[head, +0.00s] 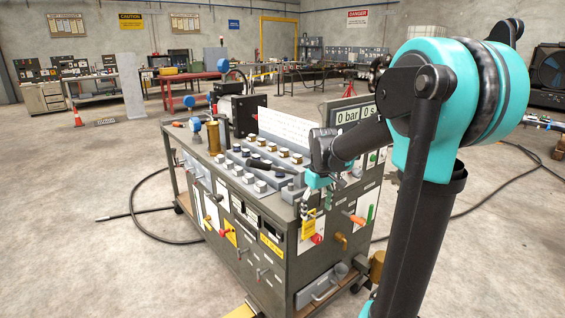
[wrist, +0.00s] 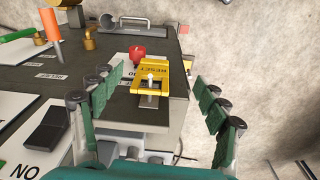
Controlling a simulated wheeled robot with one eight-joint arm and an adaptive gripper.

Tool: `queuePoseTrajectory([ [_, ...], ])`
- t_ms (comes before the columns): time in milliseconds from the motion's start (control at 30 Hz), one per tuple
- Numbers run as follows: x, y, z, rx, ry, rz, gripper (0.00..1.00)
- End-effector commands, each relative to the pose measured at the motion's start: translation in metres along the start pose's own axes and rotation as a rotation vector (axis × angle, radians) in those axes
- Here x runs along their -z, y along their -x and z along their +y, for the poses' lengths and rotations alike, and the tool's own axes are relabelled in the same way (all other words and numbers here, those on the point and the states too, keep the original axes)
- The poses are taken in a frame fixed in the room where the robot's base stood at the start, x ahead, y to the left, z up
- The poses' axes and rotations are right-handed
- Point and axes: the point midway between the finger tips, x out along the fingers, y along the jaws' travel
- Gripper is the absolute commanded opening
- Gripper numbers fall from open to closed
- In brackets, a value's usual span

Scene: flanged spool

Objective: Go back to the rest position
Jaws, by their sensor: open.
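My gripper (head: 309,203) hangs at the front right corner of the grey test cart (head: 278,265), at the end of my teal and black arm. In the wrist view my gripper (wrist: 155,92) is open, its green-padded fingers spread wide. Nothing is held between them. A yellow RESET tag (wrist: 163,75) with a small metal switch lies beyond and between the fingers; it also shows below my gripper in the head view (head: 307,226). I cannot tell whether a finger touches the cart.
A red knob (wrist: 137,53) and an orange handle (wrist: 52,26) stick out close by. The cart top carries several valves, a white panel (head: 284,128) and a pressure display (head: 355,114). Black hose (head: 135,212) lies on the floor. Open floor surrounds the cart.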

Motion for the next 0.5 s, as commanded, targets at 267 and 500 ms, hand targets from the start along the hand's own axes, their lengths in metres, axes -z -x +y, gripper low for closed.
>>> queuePoseTrajectory([
  [267,-0.114,-0.048,-0.032,-0.055,-0.282,0.157,0.75],
  [500,-0.177,-0.083,-0.056,-0.074,-0.453,0.260,0.75],
])
